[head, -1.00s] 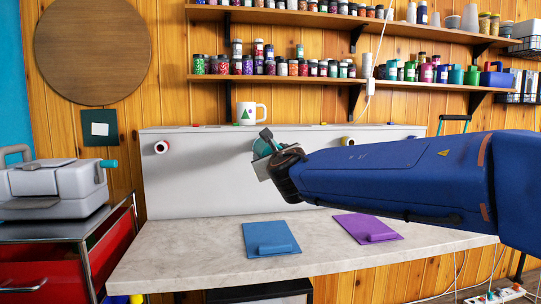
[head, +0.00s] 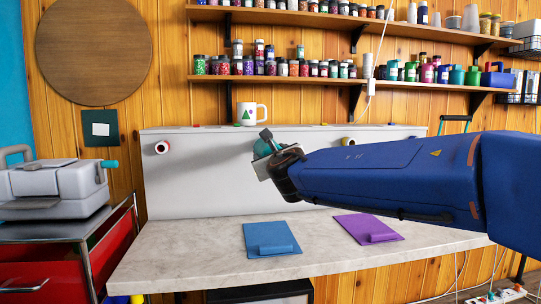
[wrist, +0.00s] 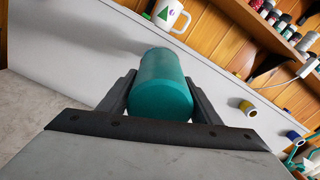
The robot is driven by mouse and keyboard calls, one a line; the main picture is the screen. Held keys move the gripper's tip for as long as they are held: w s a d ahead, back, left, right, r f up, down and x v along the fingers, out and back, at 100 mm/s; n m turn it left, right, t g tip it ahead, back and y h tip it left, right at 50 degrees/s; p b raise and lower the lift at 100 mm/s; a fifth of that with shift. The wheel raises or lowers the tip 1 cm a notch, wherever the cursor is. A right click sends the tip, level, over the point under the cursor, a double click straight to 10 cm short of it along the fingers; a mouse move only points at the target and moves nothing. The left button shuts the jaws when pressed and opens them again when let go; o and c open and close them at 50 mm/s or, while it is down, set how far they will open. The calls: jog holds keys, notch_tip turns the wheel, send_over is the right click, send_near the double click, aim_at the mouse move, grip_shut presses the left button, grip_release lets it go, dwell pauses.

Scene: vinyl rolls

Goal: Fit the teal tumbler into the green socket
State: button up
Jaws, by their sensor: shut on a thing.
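The teal tumbler (wrist: 163,90) is held between the two fingers of my gripper (wrist: 160,100) in the wrist view. It lies roughly on its side, one round end facing the camera and its body pointing toward the white panel. In the head view the tumbler (head: 261,148) shows only partly behind my gripper (head: 270,155), in front of the panel and above the counter. I cannot make out the green socket in either view; the tumbler and arm cover part of the panel. Whether the tumbler's far end touches anything is hidden.
The white panel (head: 200,185) carries a red-rimmed roll (head: 162,147) and a yellow one (head: 347,142); a blue one (wrist: 294,136) shows in the wrist view. A white mug (head: 251,113) stands above the panel. Blue (head: 258,232) and purple (head: 350,222) pads lie on the counter.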

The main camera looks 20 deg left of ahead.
jog(key=shift+w+a+r, duration=0.1)
jog(key=shift+w+r, duration=0.1)
jog(key=shift+w, duration=0.1)
dwell(1.3)
jog(key=o, duration=2.4)
jog(key=shift+a+f, duration=0.1)
jog(key=shift+f, duration=0.1)
jog(key=v, duration=0.7)
